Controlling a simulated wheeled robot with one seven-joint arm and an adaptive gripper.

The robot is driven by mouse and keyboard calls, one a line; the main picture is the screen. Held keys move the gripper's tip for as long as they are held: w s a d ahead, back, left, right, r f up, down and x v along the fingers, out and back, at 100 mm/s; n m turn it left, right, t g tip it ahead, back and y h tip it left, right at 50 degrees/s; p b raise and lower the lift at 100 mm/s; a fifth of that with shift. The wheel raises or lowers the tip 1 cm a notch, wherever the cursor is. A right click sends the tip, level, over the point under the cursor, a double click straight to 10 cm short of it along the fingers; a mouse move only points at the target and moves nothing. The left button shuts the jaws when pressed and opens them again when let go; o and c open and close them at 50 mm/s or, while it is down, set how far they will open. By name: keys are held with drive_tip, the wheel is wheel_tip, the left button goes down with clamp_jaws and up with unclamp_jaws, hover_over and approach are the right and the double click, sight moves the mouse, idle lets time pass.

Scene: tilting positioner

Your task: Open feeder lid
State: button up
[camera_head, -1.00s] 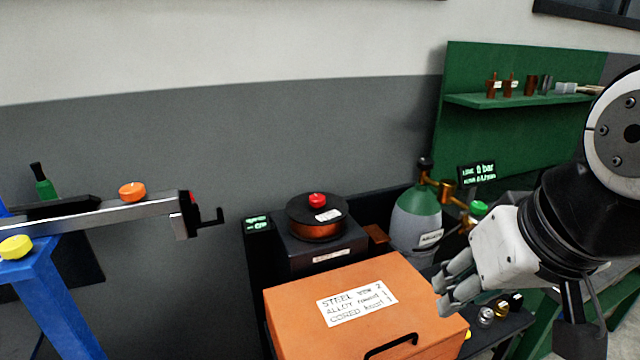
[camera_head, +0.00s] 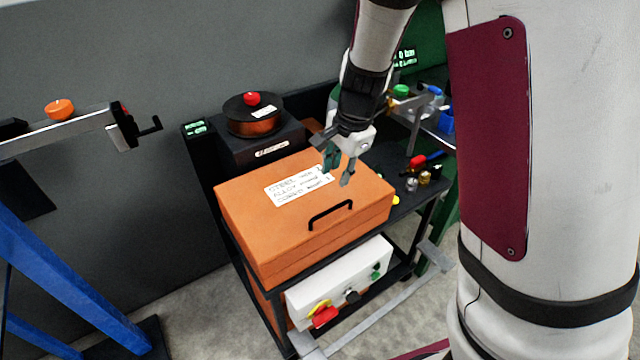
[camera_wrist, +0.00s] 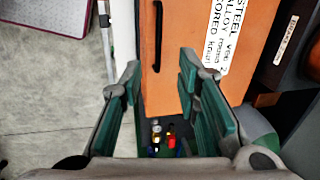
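The feeder is an orange box with a closed lid (camera_head: 240,190). The lid carries a white handwritten label (camera_head: 298,187) and a black bar handle (camera_head: 330,214) near its front edge. In the wrist view the lid (camera_wrist: 190,40) fills the upper middle, with the handle (camera_wrist: 157,35) upright at its left side. My gripper (camera_head: 338,172) is open and empty, above the right part of the lid, behind and to the right of the handle. In the wrist view my gripper (camera_wrist: 155,85) has its fingers spread wide, and the handle is beyond them, apart from both.
A wire spool (camera_head: 252,115) with a red knob stands behind the box. Small bottles (camera_head: 424,178) stand at its right on the cart. A white control box (camera_head: 340,285) with a red switch is below. A blue stand (camera_head: 70,285) is at the left.

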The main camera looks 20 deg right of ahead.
sight(329, 210)
drive_tip(key=x, duration=1)
drive_tip(key=b+x, duration=0.1)
drive_tip(key=x, duration=0.4)
drive_tip(key=shift+d, duration=0.3)
drive_tip(key=shift+r, duration=0.1)
clamp_jaws()
